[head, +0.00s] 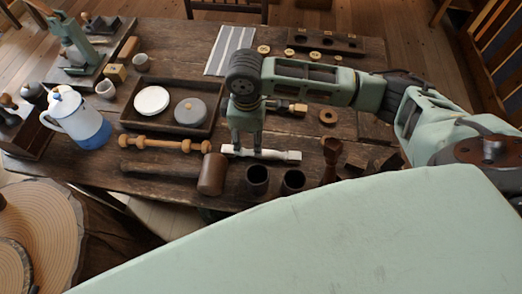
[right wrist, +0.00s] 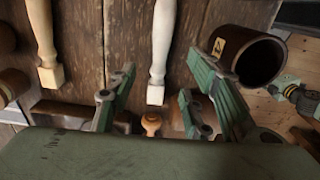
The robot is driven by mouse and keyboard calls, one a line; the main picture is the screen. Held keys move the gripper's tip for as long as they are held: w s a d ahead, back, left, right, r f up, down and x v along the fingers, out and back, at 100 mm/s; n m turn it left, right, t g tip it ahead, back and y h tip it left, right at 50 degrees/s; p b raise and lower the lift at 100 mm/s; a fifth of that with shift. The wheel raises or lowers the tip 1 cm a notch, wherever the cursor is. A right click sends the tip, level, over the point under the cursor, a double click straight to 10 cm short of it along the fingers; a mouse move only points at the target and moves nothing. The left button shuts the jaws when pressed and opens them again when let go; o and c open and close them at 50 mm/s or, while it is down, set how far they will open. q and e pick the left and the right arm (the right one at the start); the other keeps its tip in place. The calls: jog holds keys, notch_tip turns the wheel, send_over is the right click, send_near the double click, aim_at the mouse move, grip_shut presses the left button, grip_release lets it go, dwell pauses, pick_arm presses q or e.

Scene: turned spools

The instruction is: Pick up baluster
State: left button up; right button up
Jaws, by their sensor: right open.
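A white turned baluster (head: 285,156) lies lengthwise on the dark plank table in the head view. My right gripper (head: 247,149) points down at its left part, fingers apart. Whether the fingers touch it I cannot tell. In the right wrist view the open right gripper (right wrist: 163,72) has a pale baluster (right wrist: 160,45) between its fingers, with its square end towards me. A second turned piece (right wrist: 45,40) with a square end lies to the left there. In the head view a light-brown turned spindle (head: 165,144) lies further left. My left gripper is not in view.
A tray (head: 172,130) with two discs lies behind, left. A blue-white pot (head: 78,118) stands at left.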

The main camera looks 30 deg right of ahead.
aim_at(251, 151)
notch_tip(251, 151, down, 8)
jog(key=shift+r+p, duration=0.15)
jog(key=shift+p, duration=0.45)
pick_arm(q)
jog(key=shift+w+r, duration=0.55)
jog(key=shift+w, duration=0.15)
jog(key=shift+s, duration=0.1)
pick_arm(e)
jog(key=shift+c, duration=0.7)
jog(key=shift+c, duration=0.9)
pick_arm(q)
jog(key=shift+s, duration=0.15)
pick_arm(e)
grip_shut()
